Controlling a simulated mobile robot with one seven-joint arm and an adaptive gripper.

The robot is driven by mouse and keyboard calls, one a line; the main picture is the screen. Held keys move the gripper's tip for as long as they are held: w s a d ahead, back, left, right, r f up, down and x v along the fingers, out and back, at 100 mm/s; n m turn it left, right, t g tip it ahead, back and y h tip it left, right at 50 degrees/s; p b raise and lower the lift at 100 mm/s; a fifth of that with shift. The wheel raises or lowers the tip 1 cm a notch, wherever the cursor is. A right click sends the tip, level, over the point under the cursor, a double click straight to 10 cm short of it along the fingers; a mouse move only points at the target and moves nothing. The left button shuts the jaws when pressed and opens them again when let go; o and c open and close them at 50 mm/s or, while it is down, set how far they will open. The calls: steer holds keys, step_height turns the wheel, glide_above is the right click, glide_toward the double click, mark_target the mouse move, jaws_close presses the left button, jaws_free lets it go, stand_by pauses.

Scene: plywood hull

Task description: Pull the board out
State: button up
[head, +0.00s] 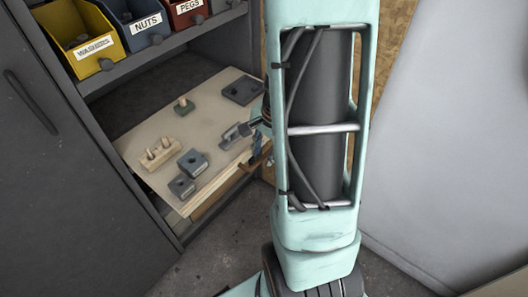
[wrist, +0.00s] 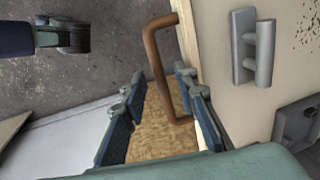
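The board (head: 215,120) is a pale wooden panel at the bottom of a dark cabinet, with several small parts on it. It also shows in the wrist view (wrist: 224,75). A brown bar handle (wrist: 158,68) stands out from its front edge. My gripper (wrist: 159,74) is open, and its two blue fingers lie to either side of the handle bar in the wrist view. I cannot tell whether the bar is as deep as the fingertips. In the head view my gripper (head: 257,146) is partly hidden behind my arm, at the board's front right edge.
Grey blocks (head: 193,162), a wooden peg piece (head: 160,154) and a dark square plate (head: 243,90) lie on the board. Washers (head: 94,45), nuts (head: 142,28) and pegs (head: 188,10) bins stand on the shelf above. A grey cabinet door (head: 50,150) is at left. Floor in front is clear.

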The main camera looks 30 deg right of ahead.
steer(key=shift+r, duration=0.1)
step_height(320, 180, up, 12)
steer(key=s, duration=0.2)
steer(key=shift+d+f, duration=0.2)
steer(key=shift+d, duration=0.2)
